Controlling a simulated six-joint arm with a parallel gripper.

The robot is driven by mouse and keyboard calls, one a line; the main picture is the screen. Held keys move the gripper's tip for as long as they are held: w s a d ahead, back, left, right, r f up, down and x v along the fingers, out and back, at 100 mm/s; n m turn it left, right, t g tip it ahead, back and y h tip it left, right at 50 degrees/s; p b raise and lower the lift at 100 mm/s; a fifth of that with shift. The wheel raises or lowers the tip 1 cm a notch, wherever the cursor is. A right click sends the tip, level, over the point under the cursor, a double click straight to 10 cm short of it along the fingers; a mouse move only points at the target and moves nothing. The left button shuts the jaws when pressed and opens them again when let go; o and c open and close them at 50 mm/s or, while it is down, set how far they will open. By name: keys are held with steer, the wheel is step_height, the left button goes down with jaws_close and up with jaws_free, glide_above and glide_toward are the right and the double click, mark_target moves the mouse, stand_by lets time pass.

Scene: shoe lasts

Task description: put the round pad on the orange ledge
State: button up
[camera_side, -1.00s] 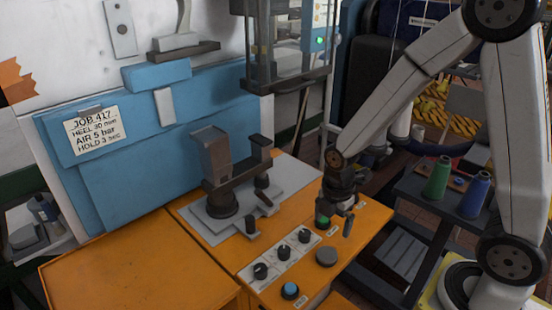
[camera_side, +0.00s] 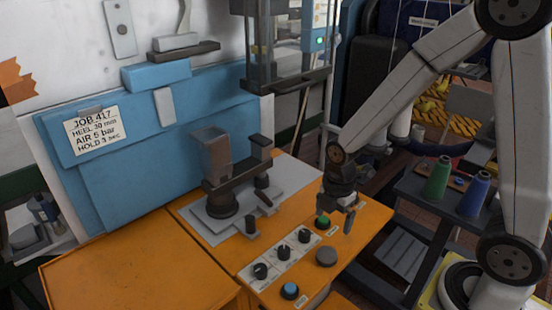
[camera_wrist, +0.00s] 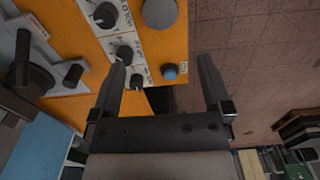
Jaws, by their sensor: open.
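The round pad (camera_side: 326,256) is a flat grey disc. It lies on the orange ledge (camera_side: 356,246), to the right of the row of black knobs. In the wrist view the pad (camera_wrist: 159,13) is partly cut off by the top edge, on the orange surface (camera_wrist: 172,44). My gripper (camera_side: 338,218) is above the ledge, behind the pad in the side view and apart from it. In the wrist view my gripper (camera_wrist: 162,62) has its two fingers wide apart with nothing held between them.
A grey panel with black knobs (camera_side: 283,253) runs beside the pad. A blue button (camera_side: 290,290) and a green button (camera_side: 322,220) are on the ledge. A dark clamp-like machine (camera_side: 218,160) stands at the left. Thread cones (camera_side: 437,180) stand on a cart at the right.

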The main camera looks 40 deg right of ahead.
steer(key=s+r+m+t, duration=0.1)
steer(key=m, duration=0.5)
steer(key=s+r+m, duration=0.1)
steer(key=m, duration=0.4)
steer(key=s+a+r+m+t, duration=0.1)
steer(key=m, duration=0.5)
steer(key=shift+m+t, duration=0.3)
stand_by(0.8)
